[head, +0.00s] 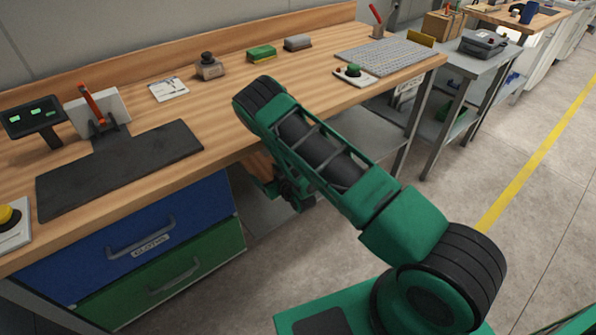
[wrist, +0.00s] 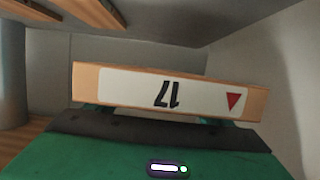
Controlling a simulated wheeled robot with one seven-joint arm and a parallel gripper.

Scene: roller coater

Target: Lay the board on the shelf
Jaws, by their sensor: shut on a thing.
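The board (wrist: 258,103) is in my gripper. In the wrist view its pale wood edge faces me, with a white label reading "17" upside down and a red triangle. A small part of it (head: 258,165) shows in the head view, just below the bench's front edge. My gripper (head: 283,192) is shut on the board, beside the drawers and in front of the space under the bench. A grey shelf (head: 368,133) lies under the bench top, partly hidden by my arm. Grey surfaces surround the board in the wrist view; whether it touches any is unclear.
The wooden bench top (head: 225,108) overhangs the shelf space. The blue drawer (head: 190,215) and green drawer (head: 205,262) close off its left side. A bench leg (head: 408,135) stands at right. The floor (head: 525,240) to the right is clear.

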